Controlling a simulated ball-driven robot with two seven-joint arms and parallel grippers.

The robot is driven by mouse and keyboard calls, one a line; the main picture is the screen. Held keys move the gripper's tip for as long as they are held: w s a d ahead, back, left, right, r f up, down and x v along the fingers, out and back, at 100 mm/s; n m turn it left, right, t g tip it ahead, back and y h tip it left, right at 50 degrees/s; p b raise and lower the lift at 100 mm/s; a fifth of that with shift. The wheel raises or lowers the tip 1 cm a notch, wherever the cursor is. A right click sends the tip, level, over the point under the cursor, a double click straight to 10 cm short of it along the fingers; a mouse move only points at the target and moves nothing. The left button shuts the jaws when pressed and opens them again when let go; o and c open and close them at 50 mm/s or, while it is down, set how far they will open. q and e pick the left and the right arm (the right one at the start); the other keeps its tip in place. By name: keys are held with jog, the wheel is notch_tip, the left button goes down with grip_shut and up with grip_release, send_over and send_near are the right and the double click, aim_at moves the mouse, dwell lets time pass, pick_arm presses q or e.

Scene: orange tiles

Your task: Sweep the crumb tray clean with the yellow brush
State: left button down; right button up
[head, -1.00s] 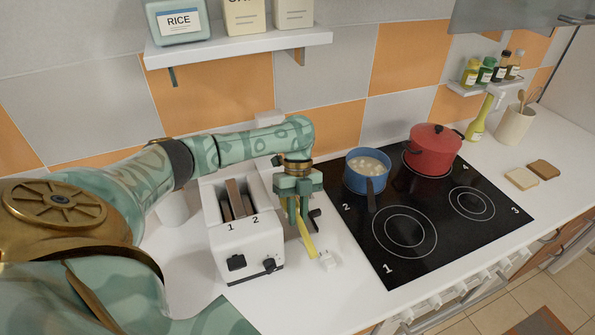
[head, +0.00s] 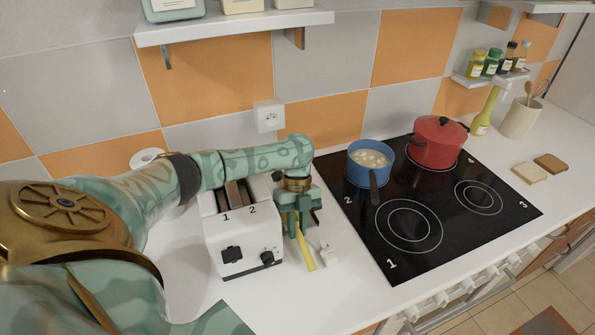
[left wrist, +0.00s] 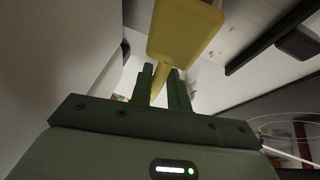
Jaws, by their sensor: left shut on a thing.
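My left gripper (head: 298,228) is shut on the yellow brush (head: 306,252), just right of the white toaster (head: 240,250). The brush points down toward the counter's front. In the left wrist view, my left gripper (left wrist: 162,85) has its fingers around the narrow handle, and the brush's wide flat yellow part (left wrist: 186,32) extends beyond them. Small brown specks, like crumbs, lie on a pale surface beside it. I cannot make out the crumb tray clearly; the arm and gripper cover part of that area. Whether the brush touches the surface is unclear. My right gripper is not in view.
A black cooktop (head: 445,215) lies to the right, with a blue pot (head: 360,178) and a red lidded pot (head: 437,142). A small white plug (head: 327,250) is close to the brush. A shelf (head: 230,30) hangs above. Bread slices (head: 529,172) lie at far right.

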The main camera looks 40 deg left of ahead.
pick_arm(q)
jog(key=shift+f, duration=0.1)
dwell(0.6)
jog(key=shift+w+a+f+b, duration=0.1)
jog(key=shift+w+a+b, duration=0.1)
jog(key=shift+a+b, duration=0.15)
jog(key=shift+w+a+b, duration=0.25)
jog(key=shift+w+a, duration=0.05)
jog(key=shift+a, duration=0.3)
jog(key=shift+w+a+b, duration=0.25)
jog(key=shift+w+a, duration=0.05)
jog(key=shift+a, duration=0.25)
jog(key=shift+w+a+b, duration=0.35)
jog(key=shift+w+a, duration=0.05)
jog(key=shift+a, duration=0.45)
